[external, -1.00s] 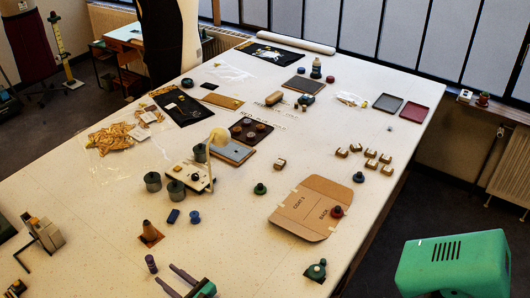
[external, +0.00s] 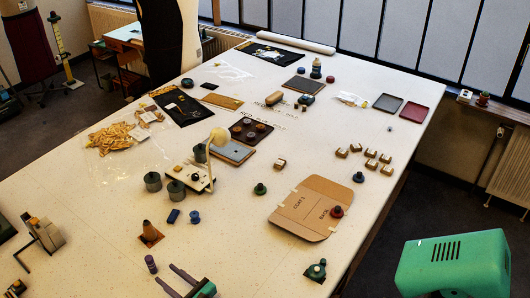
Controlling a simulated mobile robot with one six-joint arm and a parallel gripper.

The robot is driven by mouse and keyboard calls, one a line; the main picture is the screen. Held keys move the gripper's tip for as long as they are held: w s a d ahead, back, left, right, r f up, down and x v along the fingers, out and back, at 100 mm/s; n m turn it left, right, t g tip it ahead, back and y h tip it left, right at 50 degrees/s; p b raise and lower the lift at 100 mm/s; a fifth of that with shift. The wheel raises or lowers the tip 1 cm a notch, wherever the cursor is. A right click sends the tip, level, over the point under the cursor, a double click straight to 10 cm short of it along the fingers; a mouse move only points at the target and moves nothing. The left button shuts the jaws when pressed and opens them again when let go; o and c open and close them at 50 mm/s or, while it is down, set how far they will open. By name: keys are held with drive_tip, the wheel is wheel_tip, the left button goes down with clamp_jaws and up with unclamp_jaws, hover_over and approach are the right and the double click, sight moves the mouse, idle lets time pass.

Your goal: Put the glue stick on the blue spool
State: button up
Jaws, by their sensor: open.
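A small dark purple cylinder that looks like the glue stick (external: 151,264) stands upright on the table near the front edge. The blue spool (external: 195,217) stands farther back and to the right, with nothing on its top. My gripper (external: 165,274) enters at the bottom of the view. Its two fingers are spread and point up and left, with their tips just right of and below the glue stick. Nothing shows between them, and I cannot tell their height above the table.
A dark blue block (external: 174,215) lies just left of the spool. A brown cone (external: 148,231) on a square base stands behind the glue stick. Dark green cylinders (external: 153,182) and a lamp (external: 218,137) stand farther back. The table right of the spool is clear up to the cardboard piece (external: 300,222).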

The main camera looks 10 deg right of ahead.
sight(152, 264)
drive_tip(key=shift+o, duration=0.5)
drive_tip(key=shift+s+a+f+b, duration=0.1)
drive_tip(key=shift+a+f+b, duration=0.1)
drive_tip(key=shift+b, duration=0.7)
drive_tip(key=shift+r, duration=0.15)
drive_tip(key=shift+a, duration=0.1)
drive_tip(key=shift+p+x, duration=0.4)
drive_tip(key=shift+x, duration=3.3)
drive_tip(key=shift+w+a, duration=0.35)
drive_tip(key=shift+w, duration=0.1)
drive_tip(key=shift+w, duration=0.1)
drive_tip(key=shift+p+x, duration=0.45)
drive_tip(key=shift+x, duration=2.1)
drive_tip(key=shift+d+r, duration=0.1)
drive_tip(key=shift+d, duration=0.05)
clamp_jaws()
